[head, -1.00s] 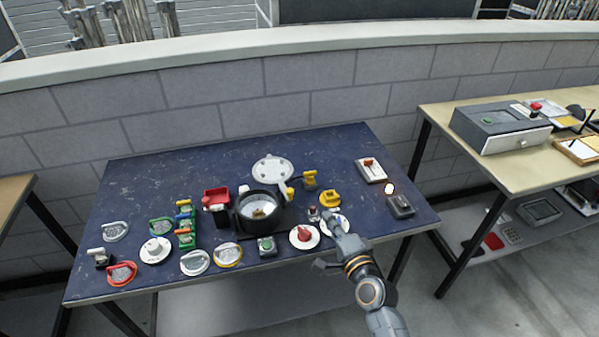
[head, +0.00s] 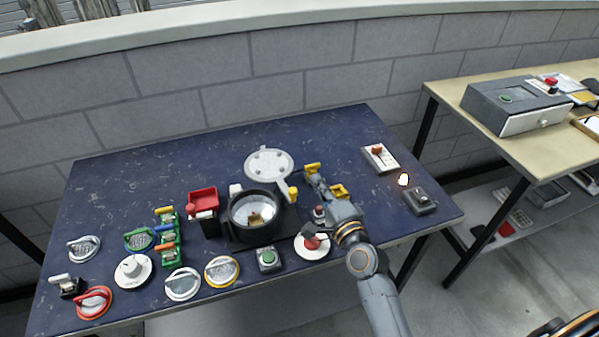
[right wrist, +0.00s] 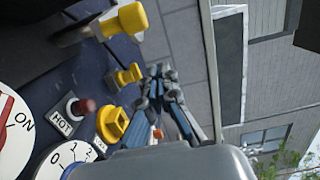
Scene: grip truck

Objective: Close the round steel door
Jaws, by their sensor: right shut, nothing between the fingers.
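The round steel door (head: 269,164) is a pale disc with several bolts. It stands swung open behind the black round housing (head: 233,213), whose mouth is uncovered. A yellow-tipped lever (head: 293,194) sits at the housing's right side; a large yellow handle (right wrist: 132,18) on a metal rod, likely the same lever, shows close in the right wrist view. My right gripper (head: 312,178) is shut and empty, right of the door and apart from it, near a small yellow lever (head: 312,167). Its fingers (right wrist: 160,72) also show in the right wrist view. My left gripper is out of view.
A yellow knob (head: 339,190), a red HOT button (head: 319,212) and a red-handled dial (head: 312,243) lie around my right arm. Several handles and switches fill the table's left. A switch panel (head: 380,158) stands right. The table's back is clear.

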